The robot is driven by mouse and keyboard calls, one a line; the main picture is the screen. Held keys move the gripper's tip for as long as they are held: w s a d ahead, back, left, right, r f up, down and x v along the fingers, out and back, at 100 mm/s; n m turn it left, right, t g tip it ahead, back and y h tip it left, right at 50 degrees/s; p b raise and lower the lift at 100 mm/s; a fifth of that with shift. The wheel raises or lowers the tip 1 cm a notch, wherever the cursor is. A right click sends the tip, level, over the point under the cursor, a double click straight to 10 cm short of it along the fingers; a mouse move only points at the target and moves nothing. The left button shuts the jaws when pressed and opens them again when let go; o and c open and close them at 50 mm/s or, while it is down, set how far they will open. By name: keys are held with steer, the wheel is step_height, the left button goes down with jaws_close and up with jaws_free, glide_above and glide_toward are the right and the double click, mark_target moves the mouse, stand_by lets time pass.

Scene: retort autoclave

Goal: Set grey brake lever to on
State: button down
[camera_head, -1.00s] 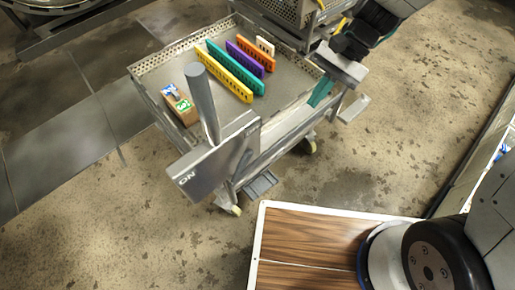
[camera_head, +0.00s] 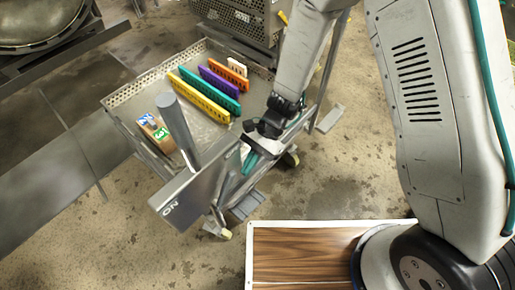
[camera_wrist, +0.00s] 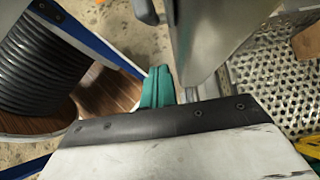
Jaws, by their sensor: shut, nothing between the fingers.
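The grey brake lever (camera_head: 176,124) is a round bar rising from the near side of a metal cart, tilted towards the upper left. A grey plate (camera_head: 196,186) at its foot carries the word ON. My gripper (camera_head: 249,165) is just right of the lever and plate, low by the cart's near edge. Its teal fingers (camera_wrist: 157,88) are together and empty in the wrist view. A grey metal part, seemingly the lever (camera_wrist: 205,35), stands close beyond and right of them in that view. I cannot tell whether they touch it.
The perforated cart tray (camera_head: 135,92) holds several coloured slotted strips, including a yellow one (camera_head: 197,97), and a small brown box (camera_head: 155,132). A wood-topped surface (camera_head: 300,252) lies in front. Open floor is at left.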

mark_target(224, 191)
steer(key=shift+s+a+r, duration=0.5)
steer(key=shift+s+a, duration=0.15)
steer(key=shift+s, duration=0.05)
steer(key=shift+s+a+r, duration=0.45)
steer(key=shift+s+a, duration=0.15)
steer(key=shift+s, duration=0.1)
steer(key=shift+r, duration=0.1)
